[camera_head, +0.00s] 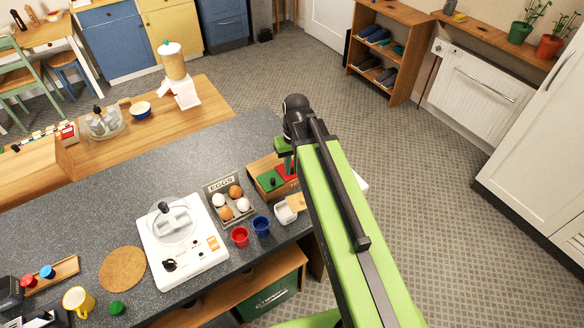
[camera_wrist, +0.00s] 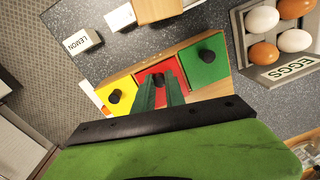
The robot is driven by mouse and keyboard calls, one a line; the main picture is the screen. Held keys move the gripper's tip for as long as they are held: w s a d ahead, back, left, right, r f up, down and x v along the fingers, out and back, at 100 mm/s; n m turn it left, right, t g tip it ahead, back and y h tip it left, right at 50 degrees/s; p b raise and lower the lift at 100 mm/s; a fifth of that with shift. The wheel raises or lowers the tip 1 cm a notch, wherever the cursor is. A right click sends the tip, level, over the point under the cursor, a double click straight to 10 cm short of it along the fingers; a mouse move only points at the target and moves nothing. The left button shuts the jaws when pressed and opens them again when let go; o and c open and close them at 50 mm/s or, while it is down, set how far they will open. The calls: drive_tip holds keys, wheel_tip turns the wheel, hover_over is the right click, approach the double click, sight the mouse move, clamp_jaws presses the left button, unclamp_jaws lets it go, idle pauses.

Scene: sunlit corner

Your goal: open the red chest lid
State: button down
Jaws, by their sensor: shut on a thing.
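The wooden chest (camera_wrist: 216,89) has three coloured lids in a row, each with a black knob. The red lid (camera_wrist: 148,72) is in the middle, between the yellow lid (camera_wrist: 117,95) and the green lid (camera_wrist: 205,60). My gripper (camera_wrist: 160,80) reaches over the red lid with its dark green fingers on either side of the red lid's knob (camera_wrist: 158,77), shut on it. The red lid appears to lie in its place in the row; the fingers hide part of it. In the head view, my arm partly covers the chest (camera_head: 258,168) at the counter's edge.
An egg tray (camera_head: 229,200) stands beside the chest, with red (camera_head: 240,237) and blue (camera_head: 261,225) cups in front. A white box labelled LEMON (camera_wrist: 82,41) is near the chest. A white appliance (camera_head: 185,250) stands further left on the grey counter (camera_head: 120,190).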

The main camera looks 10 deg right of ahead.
drive_tip(key=w, duration=0.2)
drive_tip(key=w+a, duration=0.1)
drive_tip(key=w, duration=0.1)
drive_tip(key=w+a, duration=0.1)
drive_tip(key=w, duration=0.1)
drive_tip(key=shift+w, duration=0.25)
drive_tip(key=c, duration=1.7)
unclamp_jaws()
drive_tip(key=shift+r, duration=0.1)
drive_tip(key=r+p, duration=1.1)
drive_tip(key=d+r+p, duration=0.1)
drive_tip(key=r+p, duration=0.5)
